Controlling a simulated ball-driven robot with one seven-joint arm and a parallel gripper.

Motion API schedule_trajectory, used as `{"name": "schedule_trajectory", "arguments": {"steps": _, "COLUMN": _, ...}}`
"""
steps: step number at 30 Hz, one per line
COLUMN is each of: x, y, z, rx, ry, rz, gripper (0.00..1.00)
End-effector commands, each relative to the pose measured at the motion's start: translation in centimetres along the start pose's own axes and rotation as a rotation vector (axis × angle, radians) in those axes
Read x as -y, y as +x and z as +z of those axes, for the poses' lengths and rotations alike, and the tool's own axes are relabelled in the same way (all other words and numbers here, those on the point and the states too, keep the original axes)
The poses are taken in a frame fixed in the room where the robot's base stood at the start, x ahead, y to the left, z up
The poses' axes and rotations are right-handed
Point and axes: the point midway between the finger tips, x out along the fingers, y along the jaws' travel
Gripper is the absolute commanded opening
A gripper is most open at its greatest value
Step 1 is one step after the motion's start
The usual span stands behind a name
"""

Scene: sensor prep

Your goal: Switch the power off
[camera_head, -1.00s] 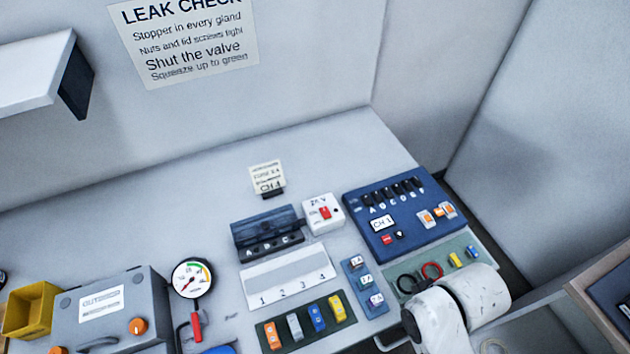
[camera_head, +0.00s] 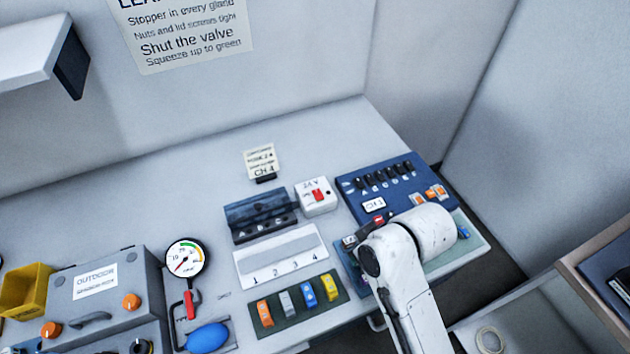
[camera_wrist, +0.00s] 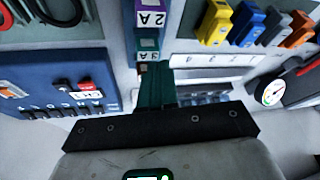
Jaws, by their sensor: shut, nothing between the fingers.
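The power switch is a white box (camera_head: 316,196) marked 24 V with a red rocker (camera_head: 318,195). It sits on the bench between the dark fuse block and the blue panel. Whether the rocker is on or off is too small to read. In the wrist view my gripper (camera_wrist: 156,80) shows as narrow dark teal fingers, shut and empty. The switch box cannot be made out in the wrist view.
A blue panel (camera_head: 352,193) with black switches stands right of the box. A dark fuse block (camera_head: 261,217) is left of it, with a white numbered tray (camera_head: 283,262) in front. A card (camera_head: 262,161) stands behind. My forearm covers part of the fuse strip.

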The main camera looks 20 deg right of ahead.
Motion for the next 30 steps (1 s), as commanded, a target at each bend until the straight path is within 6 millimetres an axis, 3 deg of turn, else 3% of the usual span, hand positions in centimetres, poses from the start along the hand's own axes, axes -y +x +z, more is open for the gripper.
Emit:
{"name": "schedule_trajectory", "arguments": {"steps": 5, "x": 0.6, "y": 0.9, "z": -3.6, "rx": -0.008, "ry": -0.118, "rz": -0.061, "gripper": 0.0}}
{"name": "schedule_trajectory", "arguments": {"steps": 10, "x": 1.1, "y": 1.6, "z": -8.8, "rx": -0.011, "ry": -0.319, "rz": -0.143, "gripper": 0.0}}
{"name": "schedule_trajectory", "arguments": {"steps": 17, "x": 0.5, "y": 1.0, "z": -15.3, "rx": 0.003, "ry": -0.624, "rz": -0.231, "gripper": 0.0}}
{"name": "schedule_trajectory", "arguments": {"steps": 24, "x": -2.2, "y": -1.1, "z": -20.4, "rx": 0.054, "ry": -0.925, "rz": -0.296, "gripper": 0.0}}
{"name": "schedule_trajectory", "arguments": {"steps": 30, "x": -5.1, "y": -3.4, "z": -22.8, "rx": 0.111, "ry": -1.11, "rz": -0.337, "gripper": 0.0}}
